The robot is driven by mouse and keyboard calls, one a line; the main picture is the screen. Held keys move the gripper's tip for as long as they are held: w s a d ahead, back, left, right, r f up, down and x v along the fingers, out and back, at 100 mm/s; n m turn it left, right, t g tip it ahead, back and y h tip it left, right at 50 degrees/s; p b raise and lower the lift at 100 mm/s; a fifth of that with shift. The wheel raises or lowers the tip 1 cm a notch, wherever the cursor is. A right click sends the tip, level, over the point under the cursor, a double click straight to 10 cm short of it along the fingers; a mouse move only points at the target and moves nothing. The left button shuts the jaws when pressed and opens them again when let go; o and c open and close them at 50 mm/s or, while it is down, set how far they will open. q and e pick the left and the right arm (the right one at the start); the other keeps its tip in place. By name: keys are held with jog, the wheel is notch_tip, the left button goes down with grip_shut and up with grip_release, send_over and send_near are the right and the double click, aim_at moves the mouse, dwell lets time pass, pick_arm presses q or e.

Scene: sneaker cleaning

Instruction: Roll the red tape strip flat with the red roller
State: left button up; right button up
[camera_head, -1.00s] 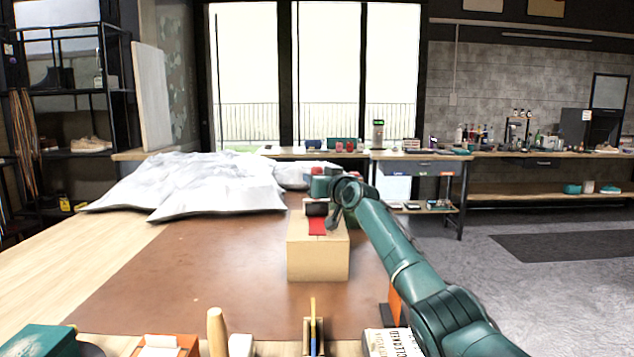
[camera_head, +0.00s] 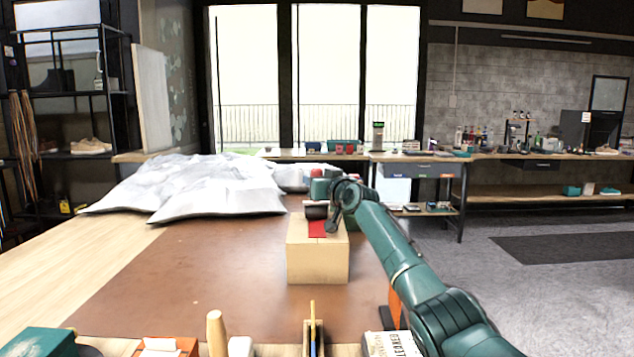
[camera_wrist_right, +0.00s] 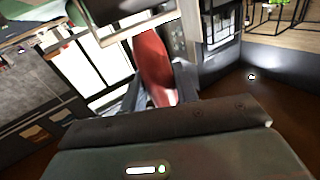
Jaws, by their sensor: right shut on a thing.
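A cardboard box (camera_head: 318,264) stands on the brown mat, with the red tape strip (camera_head: 317,229) lying on its top near the front edge. My right gripper (camera_head: 333,216) is over the box top and shut on the red roller. In the right wrist view, a red part of the roller (camera_wrist_right: 153,66) shows between the fingers. In the head view, a dark cylinder, apparently the roller's head, sits at the strip's far end; I cannot tell whether it touches. My arm partly hides the gripper and roller. My left gripper is not in view.
Along the near edge are an orange box (camera_head: 178,347), a wooden handle (camera_head: 216,332), a small wooden holder (camera_head: 307,337) and a white printed box (camera_head: 392,345). The brown mat (camera_head: 200,265) left of the cardboard box is clear.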

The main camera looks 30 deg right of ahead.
jog(key=shift+r+p, duration=0.3)
jog(key=shift+r, duration=0.1)
notch_tip(320, 180, up, 2)
jog(key=shift+r+p, duration=0.1)
jog(key=shift+p, duration=0.75)
jog(key=shift+r+p, duration=0.55)
jog(key=shift+r, duration=0.1)
notch_tip(320, 180, up, 2)
jog(key=shift+p, duration=0.85)
jog(key=shift+r+p, duration=0.8)
jog(key=shift+r, duration=0.15)
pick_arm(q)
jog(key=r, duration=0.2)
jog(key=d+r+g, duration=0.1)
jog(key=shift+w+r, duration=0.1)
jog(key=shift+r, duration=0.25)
pick_arm(e)
jog(key=shift+f, duration=0.1)
